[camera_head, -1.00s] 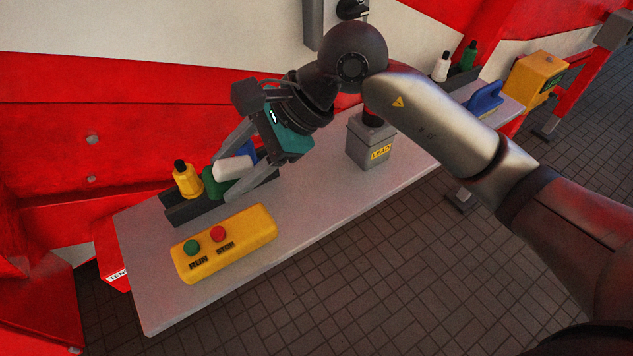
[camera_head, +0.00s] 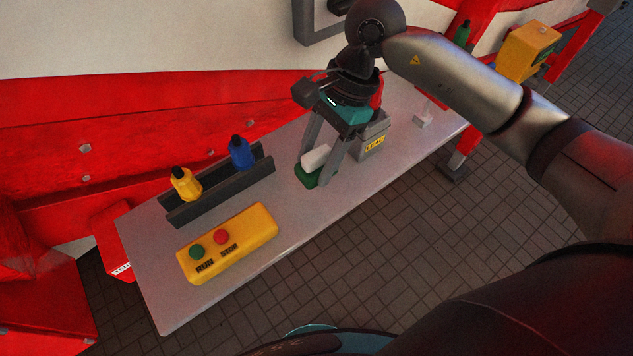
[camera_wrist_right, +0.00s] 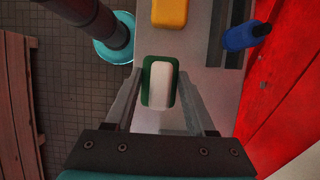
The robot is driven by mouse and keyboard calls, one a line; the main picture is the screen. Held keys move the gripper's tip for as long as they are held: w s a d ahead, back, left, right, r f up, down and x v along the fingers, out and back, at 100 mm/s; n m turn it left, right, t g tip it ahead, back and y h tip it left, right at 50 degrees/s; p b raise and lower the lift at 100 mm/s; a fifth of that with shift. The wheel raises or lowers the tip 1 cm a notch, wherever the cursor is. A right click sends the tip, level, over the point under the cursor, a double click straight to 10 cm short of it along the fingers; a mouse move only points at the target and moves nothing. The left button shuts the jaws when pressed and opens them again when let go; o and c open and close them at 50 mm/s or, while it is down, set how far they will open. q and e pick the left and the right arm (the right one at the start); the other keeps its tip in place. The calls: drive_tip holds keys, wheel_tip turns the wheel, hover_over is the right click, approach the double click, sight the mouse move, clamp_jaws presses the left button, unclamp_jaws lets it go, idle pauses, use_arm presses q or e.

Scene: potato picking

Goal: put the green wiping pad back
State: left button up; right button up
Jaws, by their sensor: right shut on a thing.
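The green wiping pad (camera_head: 304,177) has a green base and a white handle (camera_head: 315,158). My right gripper (camera_head: 324,166) points down over the table, shut on the pad's white handle. The right wrist view shows the pad (camera_wrist_right: 147,84) between the two fingers, green around the white handle. The pad is at or just above the table top; I cannot tell whether it touches. A dark rack (camera_head: 222,194) stands to its left, with a yellow bottle (camera_head: 186,186) and a blue bottle (camera_head: 240,155) in it. My left gripper is not in view.
A yellow RUN/STOP button box (camera_head: 230,243) lies in front of the rack. A grey LEAD box (camera_head: 371,141) stands close behind and right of my right gripper. A small white block (camera_head: 423,121) is farther right. The table (camera_head: 300,220) is bare in front of the pad.

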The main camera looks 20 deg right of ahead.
wheel_tip(320, 180, down, 9)
drive_tip(key=shift+r, duration=0.15)
drive_tip(key=o, duration=1.2)
drive_tip(key=shift+r, duration=0.1)
drive_tip(key=b+v, duration=0.1)
drive_tip(key=v, duration=1.1)
drive_tip(key=shift+a, duration=0.1)
